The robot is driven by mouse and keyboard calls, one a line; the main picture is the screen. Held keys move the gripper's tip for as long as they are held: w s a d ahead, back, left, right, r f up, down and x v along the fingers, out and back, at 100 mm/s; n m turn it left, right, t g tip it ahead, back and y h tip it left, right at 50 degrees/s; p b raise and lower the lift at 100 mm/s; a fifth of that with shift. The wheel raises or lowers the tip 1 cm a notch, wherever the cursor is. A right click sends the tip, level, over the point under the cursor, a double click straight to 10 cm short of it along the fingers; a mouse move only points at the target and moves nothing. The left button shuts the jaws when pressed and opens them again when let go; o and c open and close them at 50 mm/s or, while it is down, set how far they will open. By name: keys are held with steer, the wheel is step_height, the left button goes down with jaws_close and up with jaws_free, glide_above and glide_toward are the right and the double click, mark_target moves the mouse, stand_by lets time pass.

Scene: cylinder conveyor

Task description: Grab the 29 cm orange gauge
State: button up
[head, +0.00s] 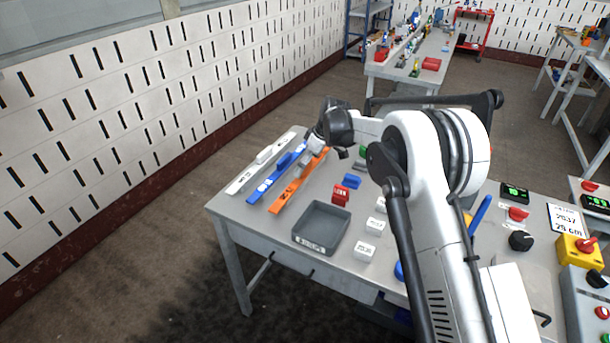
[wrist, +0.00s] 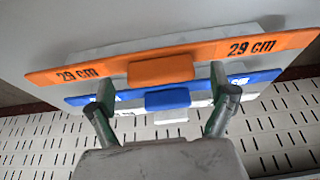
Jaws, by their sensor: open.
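The orange gauge (head: 289,193) lies on the table, to the right of the blue and white gauges in the head view. In the wrist view the orange gauge (wrist: 115,67) spans nearly the full width, reads "29 cm" at both ends and has a raised orange block in its middle. My gripper (head: 318,146) is over the far part of the gauges in the head view and hides part of them. In the wrist view my gripper (wrist: 160,85) is open, one finger on either side of the middle block's line. I cannot tell whether the fingers touch the gauge.
A blue gauge (head: 263,187) and a white gauge (head: 246,178) lie beside the orange one. A grey tray (head: 345,245), a red block (head: 340,194), a blue block (head: 351,181) and several white labelled blocks stand nearby on the table (head: 262,231).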

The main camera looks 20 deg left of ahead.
steer(key=shift+x, duration=0.9)
steer(key=c, duration=1.6)
steer(key=shift+o, duration=0.2)
